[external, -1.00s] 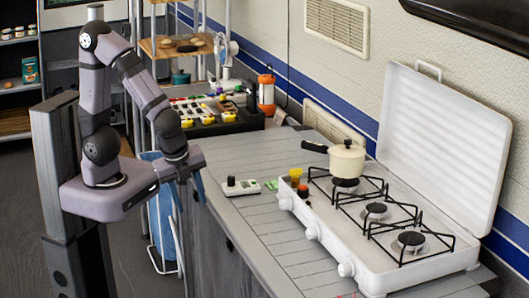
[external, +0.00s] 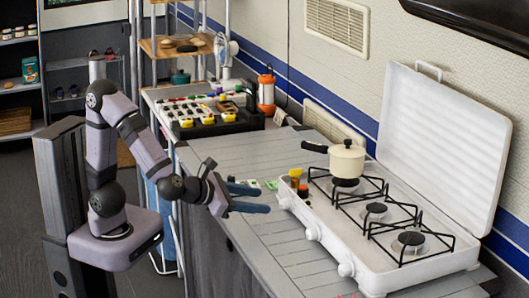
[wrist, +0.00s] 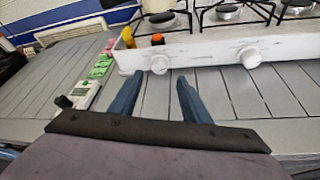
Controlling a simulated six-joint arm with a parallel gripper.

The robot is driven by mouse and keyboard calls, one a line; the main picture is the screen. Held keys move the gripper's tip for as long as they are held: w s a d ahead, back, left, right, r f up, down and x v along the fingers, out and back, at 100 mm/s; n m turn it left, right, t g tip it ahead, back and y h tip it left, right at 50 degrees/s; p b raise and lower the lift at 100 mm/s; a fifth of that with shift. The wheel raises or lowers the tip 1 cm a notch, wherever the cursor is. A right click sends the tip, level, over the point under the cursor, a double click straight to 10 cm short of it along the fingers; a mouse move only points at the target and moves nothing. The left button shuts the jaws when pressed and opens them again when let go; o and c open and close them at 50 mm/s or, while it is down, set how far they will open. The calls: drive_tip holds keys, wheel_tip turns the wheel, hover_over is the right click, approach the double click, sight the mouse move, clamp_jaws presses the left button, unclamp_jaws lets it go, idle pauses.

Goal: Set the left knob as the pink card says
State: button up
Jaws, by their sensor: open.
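The white stove (external: 372,270) has several white knobs along its front. Its left knob (external: 284,203) also shows in the wrist view (wrist: 160,64), just beyond the gap between my fingertips. My gripper (external: 264,199) is open and empty, its blue fingers pointing at the stove front near that knob; it appears apart from it. The fingers also show in the wrist view (wrist: 159,77). Small green cards (wrist: 100,69) lie on the counter left of the fingers.
A white box with a black knob (wrist: 65,102) sits left of my gripper. Yellow (wrist: 126,38) and orange (wrist: 157,39) small items stand at the stove's left end. A cream pot (external: 347,160) stands on the rear burner. The grey counter (external: 285,240) in front is clear.

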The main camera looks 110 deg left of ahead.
sight(280, 203)
drive_tip(key=shift+b+x, duration=0.55)
drive_tip(key=shift+x, duration=3.05)
drive_tip(key=shift+s+f, duration=0.1)
drive_tip(key=c, duration=1)
drive_tip(key=shift+c, duration=0.2)
drive_tip(key=shift+b, duration=0.5)
drive_tip(key=n+h+b, duration=0.1)
drive_tip(key=b, duration=0.2)
drive_tip(key=n+t+b, duration=0.1)
drive_tip(key=n+b, duration=0.1)
drive_tip(key=b, duration=0.1)
drive_tip(key=shift+s+a+f+h, duration=0.2)
drive_tip(key=shift+a+f+h, duration=0.05)
drive_tip(key=shift+h, duration=0.15)
drive_tip(key=n+t+b, duration=0.1)
drive_tip(key=b, duration=0.1)
drive_tip(key=n+t+h+b, duration=0.1)
drive_tip(key=b, duration=0.2)
drive_tip(key=shift+s+a+r+n, duration=0.1)
drive_tip(key=shift+r+n, duration=0.1)
drive_tip(key=shift+n, duration=0.2)
